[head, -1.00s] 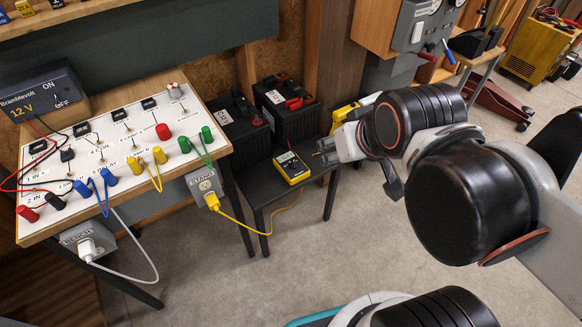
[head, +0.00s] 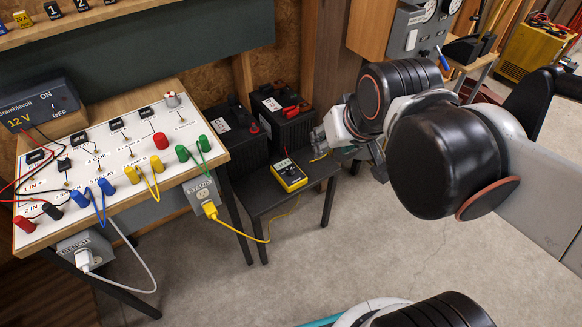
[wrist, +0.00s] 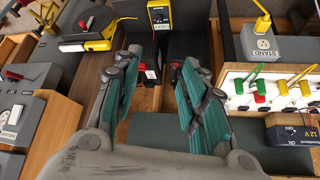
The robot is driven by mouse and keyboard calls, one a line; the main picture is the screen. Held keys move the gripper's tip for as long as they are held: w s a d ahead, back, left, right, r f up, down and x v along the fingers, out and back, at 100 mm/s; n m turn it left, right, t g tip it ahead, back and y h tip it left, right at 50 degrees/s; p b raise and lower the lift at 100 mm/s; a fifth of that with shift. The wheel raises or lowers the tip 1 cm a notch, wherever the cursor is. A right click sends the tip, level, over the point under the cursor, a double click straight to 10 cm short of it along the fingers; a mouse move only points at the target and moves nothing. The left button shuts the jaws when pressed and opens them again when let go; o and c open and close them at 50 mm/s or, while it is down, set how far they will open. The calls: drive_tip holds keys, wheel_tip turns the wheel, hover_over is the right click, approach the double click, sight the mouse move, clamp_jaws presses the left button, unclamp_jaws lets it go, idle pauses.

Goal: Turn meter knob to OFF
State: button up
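The yellow meter (head: 289,176) with a dark face and a small pale display lies on the low black table. It also shows at the top of the wrist view (wrist: 160,14), where its lower part and knob are too small to read. My gripper (head: 322,142) is at the right of the meter in the head view, partly hidden by its own wrist. In the wrist view my gripper (wrist: 162,60) has two teal-padded fingers spread apart with nothing between them. The meter lies beyond the fingertips, apart from them.
Two black batteries (head: 282,118) stand behind the meter. A white test panel (head: 120,165) with coloured plugs and leads is at left, with a Bramblevolt 12 V box (head: 42,100) behind it. A yellow cord (head: 240,232) hangs from the STAND outlet (head: 203,192). Floor in front is clear.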

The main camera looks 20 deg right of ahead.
drive_tip(key=w+m+g+p, duration=0.1)
drive_tip(key=w+m+g, duration=0.1)
drive_tip(key=w, duration=1.1)
drive_tip(key=m+g+p, duration=0.3)
drive_tip(key=g, duration=0.2)
hover_over(291, 168)
wheel_tip(291, 168, down, 30)
wheel_tip(291, 168, down, 14)
drive_tip(key=b, duration=0.4)
drive_tip(key=shift+b, duration=0.3)
drive_tip(key=c, duration=0.9)
